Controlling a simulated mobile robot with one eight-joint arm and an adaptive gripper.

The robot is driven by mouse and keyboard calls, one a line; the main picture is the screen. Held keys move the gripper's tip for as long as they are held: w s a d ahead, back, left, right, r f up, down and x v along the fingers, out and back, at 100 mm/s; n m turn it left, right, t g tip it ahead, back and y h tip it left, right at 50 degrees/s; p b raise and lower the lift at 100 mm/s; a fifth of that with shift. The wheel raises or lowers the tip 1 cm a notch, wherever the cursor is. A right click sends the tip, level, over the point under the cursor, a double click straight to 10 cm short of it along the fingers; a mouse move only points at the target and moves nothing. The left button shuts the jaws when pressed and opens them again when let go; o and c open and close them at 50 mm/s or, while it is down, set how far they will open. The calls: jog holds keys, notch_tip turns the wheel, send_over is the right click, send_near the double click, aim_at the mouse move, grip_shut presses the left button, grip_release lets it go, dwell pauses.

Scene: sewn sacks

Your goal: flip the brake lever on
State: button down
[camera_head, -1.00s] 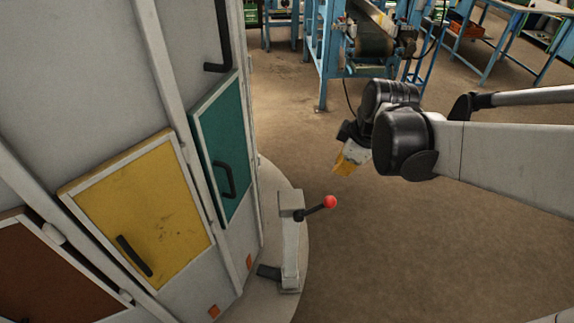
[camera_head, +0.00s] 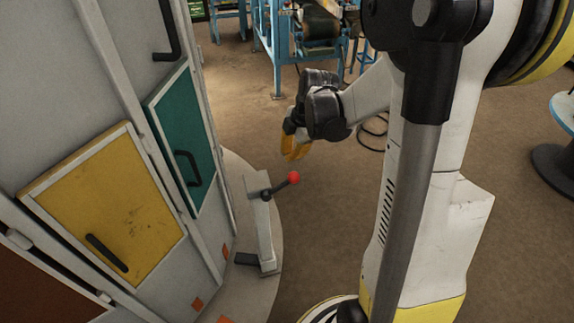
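The brake lever (camera_head: 282,186) is a short black arm with a red ball knob (camera_head: 293,178). It sits on top of a grey upright post (camera_head: 265,232) and slants up to the right. The post stands on the round grey base of the cabinet. My gripper (camera_head: 293,152) has yellow-orange fingers and hangs just above and behind the red knob in the picture, apart from it. The fingers are small and partly overlap, so their opening is unclear.
A grey round cabinet with a yellow door (camera_head: 112,215), a teal door (camera_head: 185,140) and a brown door (camera_head: 42,288) stands at left. Blue-framed machines (camera_head: 300,40) stand at the back. Open brown floor (camera_head: 325,215) lies right of the post. My arm and column fill the right.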

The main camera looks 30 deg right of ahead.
jog(key=b, duration=0.4)
send_over(287, 181)
jog(key=a, duration=0.3)
notch_tip(287, 181, down, 10)
jog(key=d+f, duration=0.1)
jog(key=d+f+b, duration=0.1)
jog(key=d, duration=0.1)
jog(key=shift+s+b, duration=0.1)
jog(key=shift+b, duration=0.2)
jog(key=shift+f, duration=0.1)
